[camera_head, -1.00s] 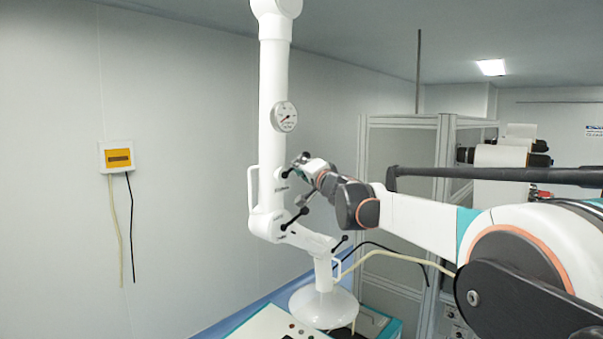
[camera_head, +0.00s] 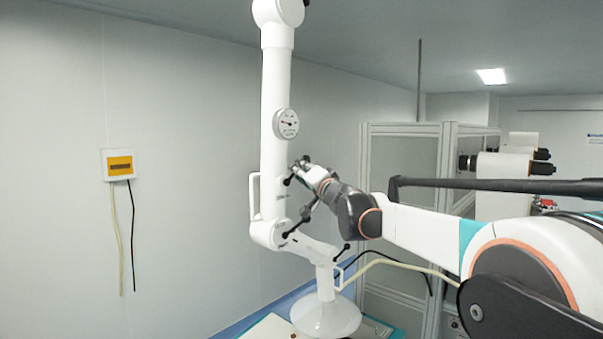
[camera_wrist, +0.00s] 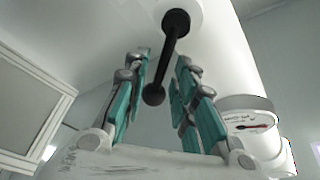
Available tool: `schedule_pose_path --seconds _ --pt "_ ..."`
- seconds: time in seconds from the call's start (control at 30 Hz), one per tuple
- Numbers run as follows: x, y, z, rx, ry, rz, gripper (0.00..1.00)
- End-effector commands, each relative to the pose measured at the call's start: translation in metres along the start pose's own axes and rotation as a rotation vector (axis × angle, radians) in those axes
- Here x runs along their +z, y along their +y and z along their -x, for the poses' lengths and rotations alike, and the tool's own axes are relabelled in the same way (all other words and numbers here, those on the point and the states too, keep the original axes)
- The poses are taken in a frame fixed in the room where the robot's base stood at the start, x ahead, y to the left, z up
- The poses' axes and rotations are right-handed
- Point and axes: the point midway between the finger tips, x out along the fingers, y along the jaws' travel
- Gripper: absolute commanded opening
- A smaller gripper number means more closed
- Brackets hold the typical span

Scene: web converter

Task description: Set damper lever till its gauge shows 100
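The damper lever (camera_wrist: 169,42) is a black rod with a ball end, mounted on the white extraction arm tube (camera_head: 275,100). In the wrist view it hangs between the two teal-and-grey fingers of my gripper (camera_wrist: 162,62), with small gaps seen beside the ball. In the head view my gripper (camera_head: 302,170) is at the tube, below the gauge, and the lever is partly hidden there. The round white gauge (camera_head: 286,124) has a needle lying slightly tilted; its numbers are too small to read. The gauge also shows edge-on in the wrist view (camera_wrist: 245,120), with a red needle.
Black joint handles (camera_head: 297,222) stick out lower on the extraction arm. A white side handle (camera_head: 253,195) is on its left. The round white base (camera_head: 325,315) stands below. A framed cabinet (camera_head: 400,150) stands behind. The wall left of the tube is mostly clear.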

Motion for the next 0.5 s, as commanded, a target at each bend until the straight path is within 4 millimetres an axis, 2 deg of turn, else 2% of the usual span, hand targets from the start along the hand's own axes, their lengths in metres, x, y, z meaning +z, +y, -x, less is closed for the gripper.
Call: schedule_pose_path --seconds 0.33,0.5 --pt "0.000 0.000 0.002 0.000 0.000 0.000 0.29" --pt "0.000 0.000 0.018 0.000 0.000 0.000 0.29"
